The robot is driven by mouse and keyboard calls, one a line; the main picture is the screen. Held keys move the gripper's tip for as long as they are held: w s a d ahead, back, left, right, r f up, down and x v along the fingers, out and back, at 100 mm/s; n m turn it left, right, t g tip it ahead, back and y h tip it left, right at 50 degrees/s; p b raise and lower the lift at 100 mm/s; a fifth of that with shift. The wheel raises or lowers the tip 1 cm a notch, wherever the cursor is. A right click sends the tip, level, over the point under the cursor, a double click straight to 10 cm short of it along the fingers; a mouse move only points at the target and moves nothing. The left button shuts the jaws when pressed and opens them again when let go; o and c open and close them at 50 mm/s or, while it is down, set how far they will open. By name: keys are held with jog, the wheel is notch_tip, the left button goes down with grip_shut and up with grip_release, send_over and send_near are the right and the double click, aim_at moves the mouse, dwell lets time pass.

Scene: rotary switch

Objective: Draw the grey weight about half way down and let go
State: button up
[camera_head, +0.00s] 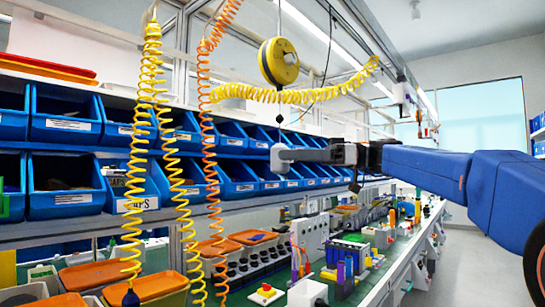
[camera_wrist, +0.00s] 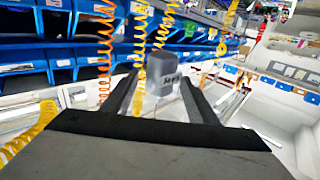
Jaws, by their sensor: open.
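The grey weight (camera_head: 281,158) hangs on a thin cord below a round yellow reel (camera_head: 279,62) in the head view. My gripper (camera_head: 298,155) reaches it from the right, level with it.
Yellow coiled hoses (camera_head: 140,150) and an orange one (camera_head: 212,160) hang to the left. Blue bins (camera_head: 65,185) fill the shelves behind. A cluttered bench (camera_head: 340,265) lies below. The aisle on the right is open.

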jog(key=w+d, duration=0.1)
jog(key=d, duration=1)
jog(key=shift+w, duration=0.2)
jog(key=s+f+m+t+h, duration=0.2)
jog(key=s+f+m+h, duration=0.3)
jog(key=f, duration=0.7)
jog(key=s+f+m+t+h, duration=0.3)
jog(key=s+f+m, duration=0.45)
jog(key=f, duration=0.45)
jog(key=s+d+f+m+h, duration=0.2)
jog(key=s+d+f, duration=0.3)
jog(key=f, duration=0.4)
jog(key=s+d+f+m+t+h, duration=0.1)
jog(key=s+d+f+m+h, duration=0.1)
jog(key=s+d+f+h, duration=0.2)
jog(key=s+d+f+m+t+h, duration=0.1)
jog(key=s+d+f+m+h, duration=0.2)
jog(key=s+d+f, duration=0.4)
notch_tip(320, 180, down, 9)
jog(key=shift+s+f+h, duration=0.15)
jog(key=shift+s+h, duration=0.25)
jog(key=shift+s, duration=0.65)
